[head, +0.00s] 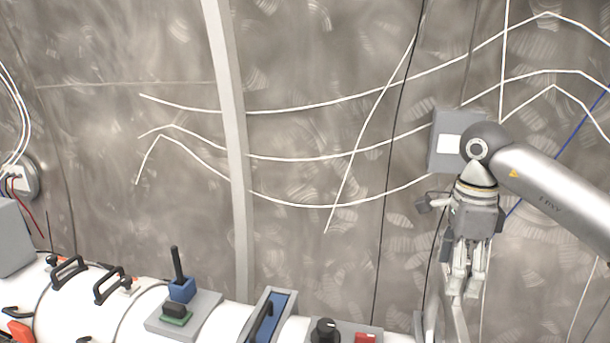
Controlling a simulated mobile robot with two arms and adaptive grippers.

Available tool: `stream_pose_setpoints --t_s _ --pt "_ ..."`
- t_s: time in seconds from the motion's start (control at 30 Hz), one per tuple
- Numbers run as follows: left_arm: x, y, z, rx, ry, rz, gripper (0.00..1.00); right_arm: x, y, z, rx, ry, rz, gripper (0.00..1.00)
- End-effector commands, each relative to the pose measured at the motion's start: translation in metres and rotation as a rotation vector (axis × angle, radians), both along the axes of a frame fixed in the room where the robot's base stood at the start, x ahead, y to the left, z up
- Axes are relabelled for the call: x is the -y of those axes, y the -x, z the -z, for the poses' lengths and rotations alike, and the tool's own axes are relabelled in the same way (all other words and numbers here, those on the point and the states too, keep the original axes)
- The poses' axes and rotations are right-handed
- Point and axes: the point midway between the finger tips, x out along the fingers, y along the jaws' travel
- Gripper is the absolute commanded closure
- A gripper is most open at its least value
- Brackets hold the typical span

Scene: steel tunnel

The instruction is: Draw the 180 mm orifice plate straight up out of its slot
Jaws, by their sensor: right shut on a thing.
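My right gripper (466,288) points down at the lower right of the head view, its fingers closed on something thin. Grey metal edges (431,322) rise beside and below the fingers, at the right end of the white pipe. What it grips appears to be the orifice plate, but its outline is mostly hidden by the fingers and cut by the bottom edge. I cannot tell how far the plate stands out of its slot. My left gripper is out of view.
The white pipe (212,334) runs along the bottom, carrying black handles (68,271), a blue block with a black lever (182,289), a blue panel with a black handle (273,316) and a black knob (325,330). A grey wall box (442,157) is behind my right arm. Cables cross the wall.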

Motion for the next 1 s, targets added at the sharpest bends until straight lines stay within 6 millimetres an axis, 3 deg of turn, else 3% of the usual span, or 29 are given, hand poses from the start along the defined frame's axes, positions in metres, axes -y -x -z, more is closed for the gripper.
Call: stream_pose_setpoints --t_s 1.0 --pt "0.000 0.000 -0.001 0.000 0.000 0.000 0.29 0.000 0.000 -0.064 0.003 0.000 0.000 0.72"
